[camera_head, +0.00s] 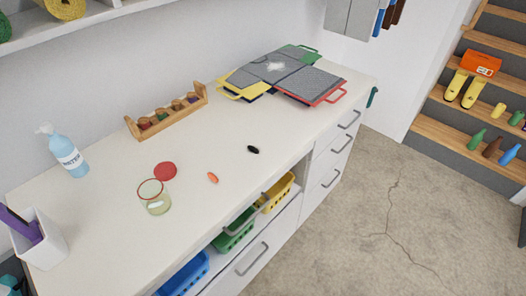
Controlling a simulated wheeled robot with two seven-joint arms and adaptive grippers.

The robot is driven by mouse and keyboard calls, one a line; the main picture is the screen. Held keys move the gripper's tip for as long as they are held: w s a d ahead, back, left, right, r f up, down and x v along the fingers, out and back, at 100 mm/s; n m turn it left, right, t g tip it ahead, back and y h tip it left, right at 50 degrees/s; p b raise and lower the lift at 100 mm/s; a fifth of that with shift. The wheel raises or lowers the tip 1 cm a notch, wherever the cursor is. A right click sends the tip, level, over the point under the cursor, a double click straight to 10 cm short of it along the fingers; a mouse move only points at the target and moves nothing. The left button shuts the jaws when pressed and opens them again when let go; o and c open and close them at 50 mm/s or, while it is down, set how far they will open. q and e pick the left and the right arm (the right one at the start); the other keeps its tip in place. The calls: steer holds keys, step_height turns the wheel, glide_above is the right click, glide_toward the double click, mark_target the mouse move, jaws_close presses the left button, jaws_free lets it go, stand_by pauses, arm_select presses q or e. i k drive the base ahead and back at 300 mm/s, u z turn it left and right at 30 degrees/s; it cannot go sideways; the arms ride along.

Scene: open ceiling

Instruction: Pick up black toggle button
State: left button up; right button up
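A small black oval piece (253,149), which looks like the black toggle button, lies on the white countertop (240,190) near its front edge. A similar small orange piece (213,177) lies to its left and nearer to me. Nothing touches the black piece, and the counter around it is bare. Neither of my grippers can be made out in the head view.
A wooden rack (165,112) and colored folders (285,75) lie behind. Colored baskets (235,232) sit below the counter.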

mark_target(254, 150)
steer(key=z, duration=1)
steer(key=i, duration=0.65)
steer(key=u, duration=2.35)
